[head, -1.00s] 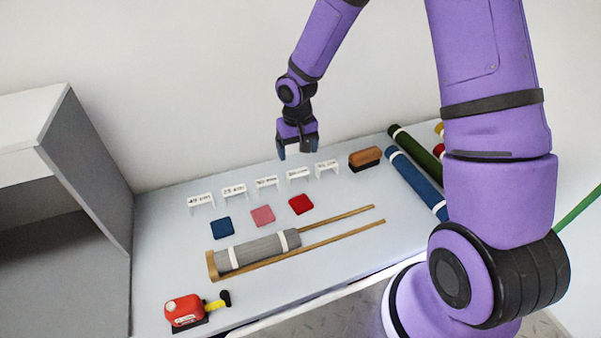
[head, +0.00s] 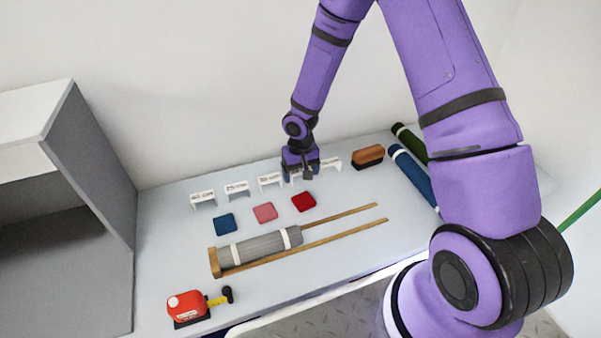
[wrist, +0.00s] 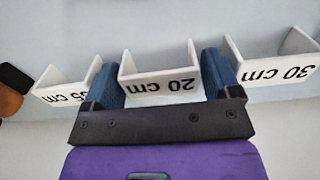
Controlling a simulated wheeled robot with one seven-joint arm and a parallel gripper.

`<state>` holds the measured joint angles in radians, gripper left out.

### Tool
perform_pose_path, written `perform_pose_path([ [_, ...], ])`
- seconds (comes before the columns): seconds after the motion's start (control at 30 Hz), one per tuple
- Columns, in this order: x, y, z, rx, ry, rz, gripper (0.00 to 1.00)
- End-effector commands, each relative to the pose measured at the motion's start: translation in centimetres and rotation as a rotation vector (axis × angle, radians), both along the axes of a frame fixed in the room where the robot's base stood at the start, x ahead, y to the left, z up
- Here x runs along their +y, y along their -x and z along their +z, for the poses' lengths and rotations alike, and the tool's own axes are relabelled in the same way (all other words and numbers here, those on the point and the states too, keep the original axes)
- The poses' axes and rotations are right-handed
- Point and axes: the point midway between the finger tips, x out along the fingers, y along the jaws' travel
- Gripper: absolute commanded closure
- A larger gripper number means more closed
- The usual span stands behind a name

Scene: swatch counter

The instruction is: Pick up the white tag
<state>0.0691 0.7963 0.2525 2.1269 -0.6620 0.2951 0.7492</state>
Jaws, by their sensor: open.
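Several white tags stand in a row at the back of the counter. The white tag marked "20 cm" (wrist: 160,88) sits between the two blue fingers of my gripper (wrist: 160,68) in the wrist view. The fingers are open, one on each side of it; I cannot tell whether either touches it. In the head view my gripper (head: 301,172) is down at the row and mostly hides that tag. The tag marked "30 cm" (wrist: 270,70) stands on one side, and another tag ending in "5 cm" (wrist: 68,88) on the other.
A wooden-backed brush (head: 368,154) stands right of the row. Blue (head: 224,223), pink (head: 265,212) and red (head: 304,201) swatches lie in front. A grey roll (head: 260,247) in a wooden frame, a red tape measure (head: 187,306) and a blue roll (head: 413,175) also lie on the counter (head: 165,255).

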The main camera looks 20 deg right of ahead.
Motion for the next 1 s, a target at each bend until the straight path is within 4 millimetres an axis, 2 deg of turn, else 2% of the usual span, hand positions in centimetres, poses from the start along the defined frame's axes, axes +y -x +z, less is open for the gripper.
perform_pose_path([
  [0.27, 0.0, 0.0, -0.3, -0.001, 0.000, -0.001, 0.17],
  [0.3, 0.0, 0.0, -0.3, -0.001, 0.000, -0.001, 0.22],
  [0.43, 0.0, 0.0, -0.3, -0.001, 0.000, -0.001, 0.52],
  [0.77, 0.0, 0.0, -0.2, -0.001, 0.000, -0.001, 0.53],
  [1.0, 0.0, -0.1, 1.3, -0.004, -0.001, -0.002, 0.53],
])
